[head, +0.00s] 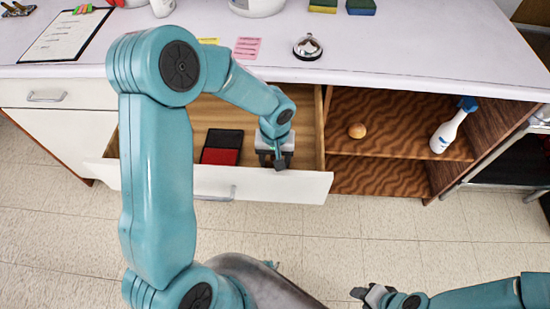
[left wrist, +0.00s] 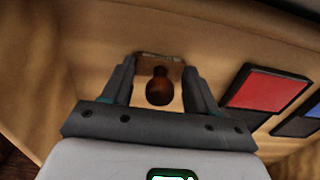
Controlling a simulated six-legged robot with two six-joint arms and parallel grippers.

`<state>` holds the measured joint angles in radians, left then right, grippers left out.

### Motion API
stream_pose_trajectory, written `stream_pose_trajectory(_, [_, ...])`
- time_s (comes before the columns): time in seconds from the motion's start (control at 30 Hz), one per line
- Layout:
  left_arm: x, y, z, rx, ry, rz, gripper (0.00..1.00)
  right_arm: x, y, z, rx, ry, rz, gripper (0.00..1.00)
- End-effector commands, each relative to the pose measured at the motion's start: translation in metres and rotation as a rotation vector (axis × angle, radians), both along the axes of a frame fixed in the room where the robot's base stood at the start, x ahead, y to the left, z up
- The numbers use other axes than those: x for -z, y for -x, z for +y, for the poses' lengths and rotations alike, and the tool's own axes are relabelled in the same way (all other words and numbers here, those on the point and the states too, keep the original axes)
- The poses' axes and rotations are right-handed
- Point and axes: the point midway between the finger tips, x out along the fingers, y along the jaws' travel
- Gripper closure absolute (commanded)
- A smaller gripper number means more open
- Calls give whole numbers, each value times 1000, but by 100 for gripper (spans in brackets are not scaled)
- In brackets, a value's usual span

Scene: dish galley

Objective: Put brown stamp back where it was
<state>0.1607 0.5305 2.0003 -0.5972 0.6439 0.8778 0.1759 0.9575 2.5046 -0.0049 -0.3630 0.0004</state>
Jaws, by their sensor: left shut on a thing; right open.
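The brown stamp (left wrist: 160,90) shows in the left wrist view between the fingers of my left gripper (head: 277,163), which is shut on it. Its dark brown knob faces the camera and a paler base lies beyond. In the head view my left gripper is low inside the open drawer (head: 270,184), near its front right corner, and the stamp is hidden there. I cannot tell whether the stamp touches the drawer floor. My right gripper (head: 372,294) is open and empty above the floor, at the bottom of the head view.
An open red ink pad (head: 222,156) lies in the drawer left of my left gripper; a blue pad (left wrist: 303,127) shows beside it. The counter above holds a bell (head: 307,47) and clipboard (head: 66,34).

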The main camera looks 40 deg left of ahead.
Motion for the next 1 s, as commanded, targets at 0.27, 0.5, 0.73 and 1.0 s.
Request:
stream_pose_trajectory(0.27, [2,0,0,0,-1,-1,61,3,0,0,0,0,0,57])
stream_pose_trajectory(0.5, [2,0,0,0,-1,-1,16,3,0,0,0,0,0,57])
stream_pose_trajectory(0.73, [-1,0,0,0,-1,-1,16,1,0,0,0,0,0,57])
stream_pose_trajectory(1.0, [-47,-2,1,-2,-2,-8,16,-6,0,0,0,0,0,57])
